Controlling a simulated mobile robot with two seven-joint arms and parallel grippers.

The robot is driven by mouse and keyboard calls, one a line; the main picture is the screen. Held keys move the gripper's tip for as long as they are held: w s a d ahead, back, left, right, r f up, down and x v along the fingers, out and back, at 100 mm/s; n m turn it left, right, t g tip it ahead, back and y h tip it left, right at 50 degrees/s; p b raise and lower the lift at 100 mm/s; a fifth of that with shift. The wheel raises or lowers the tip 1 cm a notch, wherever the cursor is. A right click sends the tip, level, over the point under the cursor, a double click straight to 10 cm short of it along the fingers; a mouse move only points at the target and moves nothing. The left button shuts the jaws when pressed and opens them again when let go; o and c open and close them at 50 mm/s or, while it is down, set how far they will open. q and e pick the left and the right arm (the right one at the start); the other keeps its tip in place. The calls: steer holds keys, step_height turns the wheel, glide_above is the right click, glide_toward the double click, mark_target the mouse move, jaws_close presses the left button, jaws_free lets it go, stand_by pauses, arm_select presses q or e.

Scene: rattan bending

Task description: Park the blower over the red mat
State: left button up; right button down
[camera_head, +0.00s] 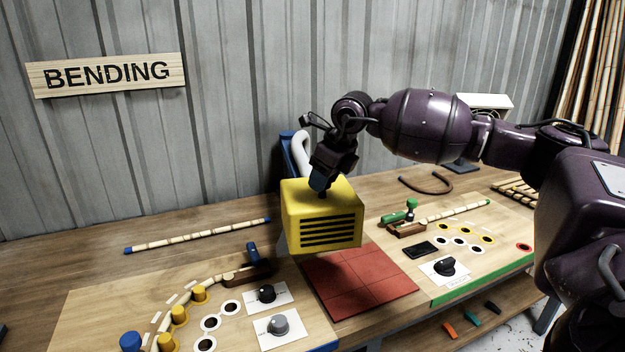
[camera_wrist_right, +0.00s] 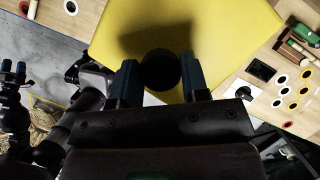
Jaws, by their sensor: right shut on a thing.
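The blower (camera_head: 322,215) is a yellow box with dark slots on its front. My right gripper (camera_head: 322,188) is shut on the dark knob on its top; in the right wrist view the dark round knob (camera_wrist_right: 160,70) sits between the two fingers, above the yellow top (camera_wrist_right: 220,35). The red mat (camera_head: 365,285) lies flat between the two wooden boards. The blower covers its back left part in the head view; I cannot tell the gap beneath. My left gripper (camera_wrist_right: 13,72) shows small at the left edge of the right wrist view, its fingers apart and empty.
A blue stand (camera_head: 290,160) and a white hose (camera_head: 302,150) are behind the blower. The left board (camera_head: 100,310) holds yellow and blue pegs and two dials. The right board (camera_head: 470,215) holds a green clamp (camera_head: 400,215) and a dial. A rattan pole (camera_head: 200,236) lies behind the left board.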

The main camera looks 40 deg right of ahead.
steer(key=n, duration=0.2)
glide_above(354, 189)
steer(key=s, duration=0.2)
steer(key=shift+d+r+y, duration=0.1)
steer(key=shift+d+y, duration=0.2)
steer(key=shift+d, duration=0.15)
arm_select(q)
steer(key=shift+s+d+f, duration=0.1)
steer(key=shift+s+d, duration=0.3)
steer(key=shift+s, duration=0.05)
arm_select(e)
steer(key=shift+s+d, duration=0.2)
steer(key=shift+d, duration=0.75)
steer(key=c, duration=0.8)
jaws_free()
arm_select(q)
steer(key=shift+w, duration=0.15)
arm_select(e)
steer(key=shift+o, duration=0.8)
arm_select(q)
steer(key=shift+s+f+b, duration=0.25)
steer(key=shift+f+b, duration=0.1)
steer(key=shift+f, duration=0.1)
arm_select(e)
steer(key=v, duration=1)
steer(key=shift+r, duration=0.35)
steer(key=shift+d, duration=0.1)
